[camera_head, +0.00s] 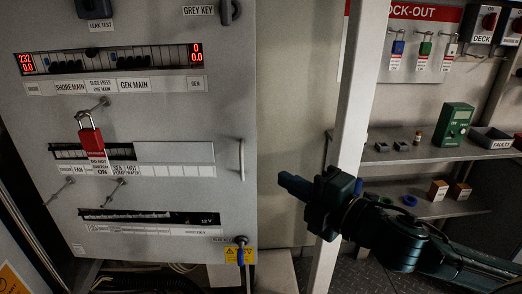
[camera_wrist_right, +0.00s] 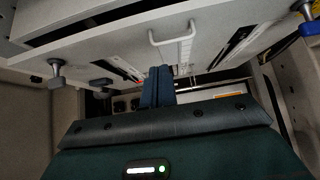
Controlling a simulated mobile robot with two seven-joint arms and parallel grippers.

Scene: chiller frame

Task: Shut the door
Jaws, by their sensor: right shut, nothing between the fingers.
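The door (camera_head: 165,225) is a large grey panel at the left of the head view, with meter strips, labels and a red padlock (camera_head: 91,140). A pale bar handle (camera_head: 241,160) stands near its right edge. In the wrist view, the handle (camera_wrist_right: 172,30) shows beyond the fingers on the tilted door face (camera_wrist_right: 110,38). I cannot tell how far the door stands open. My right gripper (camera_head: 285,182) is right of the door's edge, pointing left toward it. Its blue fingers (camera_wrist_right: 157,75) are shut and empty, apart from the handle in the head view. My left gripper is out of view.
A blue-tipped key (camera_head: 240,250) sits at the door's lower right. A pale post (camera_head: 350,130) rises just behind my right gripper. Shelves (camera_head: 420,150) with a green meter (camera_head: 456,124) and small boxes stand at right. A lock-out board (camera_head: 420,45) hangs above.

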